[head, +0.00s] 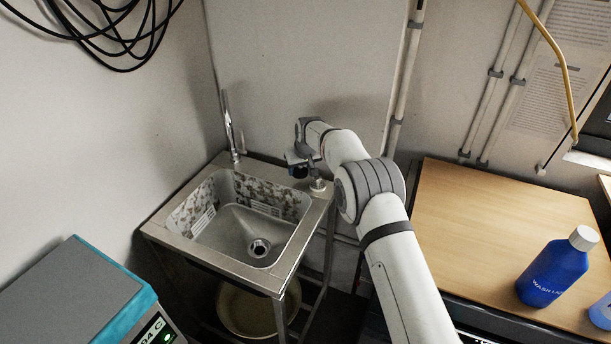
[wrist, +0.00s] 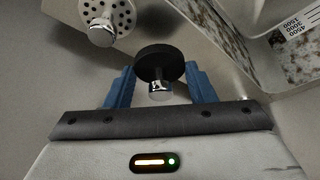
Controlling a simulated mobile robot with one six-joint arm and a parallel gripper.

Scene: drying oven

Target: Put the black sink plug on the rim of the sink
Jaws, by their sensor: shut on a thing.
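My gripper (wrist: 160,88) is shut on the black sink plug (wrist: 158,60) in the wrist view. The plug is a round black disc with a short chrome knob, and the knob sits between the two blue fingers. In the head view my gripper (head: 299,171) is at the back right corner of the sink (head: 158,226), close to the steel rim. The plug cannot be made out clearly there. I cannot tell whether the plug touches the rim.
A perforated metal strainer with a chrome knob (wrist: 103,30) is beside the plug; a small round fitting (head: 318,185) shows on the rim. The tap (head: 231,130) stands at the back. A wooden bench (head: 480,220) with a blue bottle (head: 552,275) is right.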

